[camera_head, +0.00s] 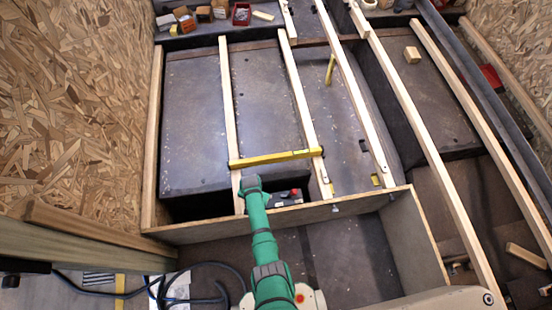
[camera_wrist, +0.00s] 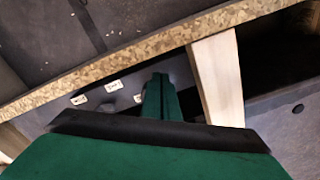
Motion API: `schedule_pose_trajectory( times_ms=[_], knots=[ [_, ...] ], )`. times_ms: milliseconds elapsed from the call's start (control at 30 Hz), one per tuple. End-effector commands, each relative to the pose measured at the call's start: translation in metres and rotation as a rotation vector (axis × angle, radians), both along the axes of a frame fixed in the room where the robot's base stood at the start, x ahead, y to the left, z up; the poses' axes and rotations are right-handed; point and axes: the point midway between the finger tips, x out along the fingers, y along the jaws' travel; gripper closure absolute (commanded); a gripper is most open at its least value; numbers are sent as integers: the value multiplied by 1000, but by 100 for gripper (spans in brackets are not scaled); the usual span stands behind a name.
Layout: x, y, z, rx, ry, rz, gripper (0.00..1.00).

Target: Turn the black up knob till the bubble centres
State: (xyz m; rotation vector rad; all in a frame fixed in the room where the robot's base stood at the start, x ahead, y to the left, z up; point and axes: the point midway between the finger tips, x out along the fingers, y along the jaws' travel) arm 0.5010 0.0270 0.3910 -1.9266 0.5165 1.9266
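A yellow spirit level (camera_head: 275,157) lies across two pale battens; its bubble is too small to read. Just below it in the head view, a dark control box (camera_head: 284,201) with a red knob (camera_head: 294,192) sits behind the chipboard edge. My green arm reaches up to it, and my gripper (camera_head: 252,184) is beside the box, to its left. In the wrist view, my narrow green fingers (camera_wrist: 161,97) are close together over a grey panel with several white labels (camera_wrist: 113,86). The black up knob cannot be made out, and whether the fingers hold anything is hidden.
A batten (camera_wrist: 217,80) stands close to the right of my fingers in the wrist view. The chipboard rim (camera_head: 210,229) runs below my gripper. More long battens (camera_head: 425,130) cross the right side. Small boxes and a red tray (camera_head: 241,14) lie at the back.

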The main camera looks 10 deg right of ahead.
Motion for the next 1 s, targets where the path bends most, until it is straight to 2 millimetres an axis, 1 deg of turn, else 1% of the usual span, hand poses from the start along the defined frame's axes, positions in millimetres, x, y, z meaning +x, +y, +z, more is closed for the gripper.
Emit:
schedule_pose_trajectory(
  times_ms=[33, 500, 1000],
  knots=[
    [3, 1, 1, 0, -4, 1, 100],
    [9, 7, 1, -1, -4, 0, 100],
    [8, 9, 1, -2, -5, -1, 100]
  ],
)
